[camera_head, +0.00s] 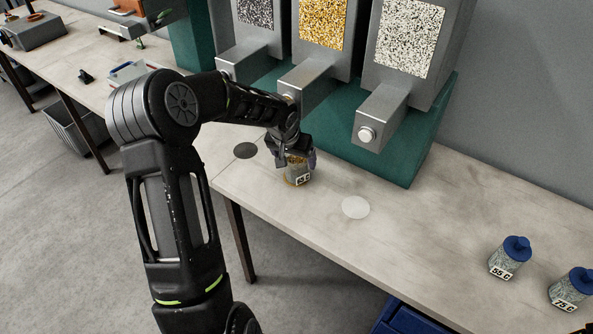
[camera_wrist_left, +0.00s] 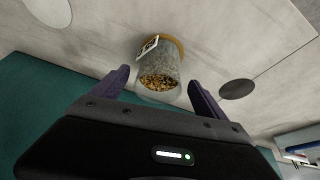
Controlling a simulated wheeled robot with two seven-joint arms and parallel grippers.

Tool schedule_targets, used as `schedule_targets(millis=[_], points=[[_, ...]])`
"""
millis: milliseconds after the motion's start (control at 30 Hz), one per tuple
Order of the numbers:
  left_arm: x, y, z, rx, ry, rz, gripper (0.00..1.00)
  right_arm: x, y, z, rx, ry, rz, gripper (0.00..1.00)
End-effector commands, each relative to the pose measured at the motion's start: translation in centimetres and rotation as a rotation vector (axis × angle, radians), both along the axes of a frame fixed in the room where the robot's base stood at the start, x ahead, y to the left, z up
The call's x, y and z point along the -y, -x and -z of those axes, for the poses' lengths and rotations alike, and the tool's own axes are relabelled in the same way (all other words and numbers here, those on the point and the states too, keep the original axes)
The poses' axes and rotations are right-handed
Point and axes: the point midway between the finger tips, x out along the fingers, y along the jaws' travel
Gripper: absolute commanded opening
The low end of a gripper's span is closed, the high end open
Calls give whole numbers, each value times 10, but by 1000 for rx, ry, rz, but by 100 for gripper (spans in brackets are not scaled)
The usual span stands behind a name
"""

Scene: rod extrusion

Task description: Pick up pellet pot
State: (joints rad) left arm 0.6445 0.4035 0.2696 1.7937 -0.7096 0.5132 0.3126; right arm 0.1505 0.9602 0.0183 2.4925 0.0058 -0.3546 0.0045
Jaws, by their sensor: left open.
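A pellet pot (camera_head: 298,174) stands on the table below the middle dispenser. It is clear, has a small white label and holds golden pellets. In the left wrist view the pot (camera_wrist_left: 159,70) shows its open top with golden pellets inside, and a yellow disc under its base. My left gripper (camera_head: 293,160) is open at the pot in the head view. In the wrist view its two purple fingers (camera_wrist_left: 160,88) are on either side of the pot's rim, with gaps showing. The right gripper is not in view.
Three dispensers with dark, golden (camera_head: 323,22) and white (camera_head: 410,38) pellets stand behind on a green base (camera_head: 372,150). A dark disc (camera_head: 246,150) and a white disc (camera_head: 355,207) flank the pot. Blue-lidded pots (camera_head: 503,262) (camera_head: 570,290) stand at the right.

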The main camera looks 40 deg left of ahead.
Motion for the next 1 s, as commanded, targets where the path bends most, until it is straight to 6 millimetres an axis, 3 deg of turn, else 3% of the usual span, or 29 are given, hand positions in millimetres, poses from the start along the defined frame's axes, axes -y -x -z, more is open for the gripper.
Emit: schedule_targets(millis=[333,700,1000], points=[[0,-2,3,0,0,0,84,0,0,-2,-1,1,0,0],[-3,-18,46,-1,1,0,84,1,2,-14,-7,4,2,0],[-4,-20,49,2,-1,0,84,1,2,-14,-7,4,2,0]])
